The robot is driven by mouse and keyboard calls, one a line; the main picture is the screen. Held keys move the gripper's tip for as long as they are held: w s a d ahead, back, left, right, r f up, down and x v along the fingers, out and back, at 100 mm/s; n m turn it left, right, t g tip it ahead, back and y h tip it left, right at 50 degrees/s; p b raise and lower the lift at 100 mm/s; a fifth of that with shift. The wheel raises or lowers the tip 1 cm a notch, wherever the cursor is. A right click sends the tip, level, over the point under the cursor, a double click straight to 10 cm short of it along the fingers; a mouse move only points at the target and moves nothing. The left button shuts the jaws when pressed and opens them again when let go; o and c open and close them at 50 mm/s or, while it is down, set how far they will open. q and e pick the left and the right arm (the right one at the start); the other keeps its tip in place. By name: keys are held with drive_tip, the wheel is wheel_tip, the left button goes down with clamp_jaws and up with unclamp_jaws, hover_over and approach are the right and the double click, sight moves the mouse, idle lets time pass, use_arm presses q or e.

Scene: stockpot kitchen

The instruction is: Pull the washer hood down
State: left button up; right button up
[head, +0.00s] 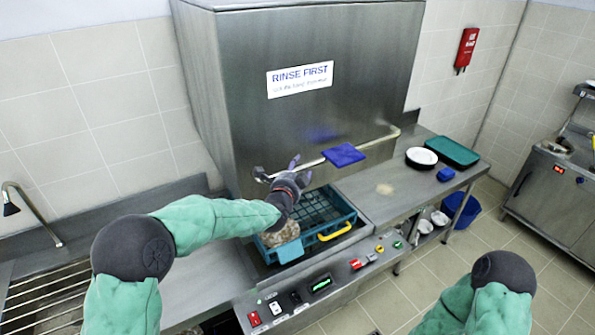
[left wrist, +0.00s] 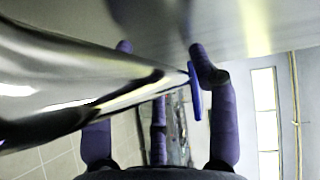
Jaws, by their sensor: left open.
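The steel washer hood (head: 250,130) is raised above the wash bed and carries a "RINSE FIRST" sign. Its bar handle (head: 310,164) runs along the lower front, with a blue cloth (head: 343,155) draped over it. My left gripper (head: 299,169) is open at the left part of the handle. In the left wrist view, the bar (left wrist: 100,90) passes across the open fingers (left wrist: 160,50), and the blue cloth (left wrist: 195,92) shows by the right finger. I cannot tell whether the fingers touch the bar. My right gripper is out of view; only part of that arm shows.
A teal dish rack (head: 345,212) sits under the hood, with a round object (head: 281,236) at its left. The control panel (head: 322,284) runs along the front. The right counter holds white plates (head: 421,156) and a green tray (head: 452,151). A sink tap (head: 12,205) stands left.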

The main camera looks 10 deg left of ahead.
use_arm(q)
clamp_jaws()
wheel_tip(320, 180, down, 42)
drive_tip(key=b, duration=3.1)
drive_tip(key=shift+f, duration=0.2)
drive_tip(key=shift+s+f, duration=0.1)
drive_tip(key=shift+f, duration=0.05)
drive_tip(key=shift+c, duration=1.1)
unclamp_jaws()
drive_tip(key=shift+o, duration=1.1)
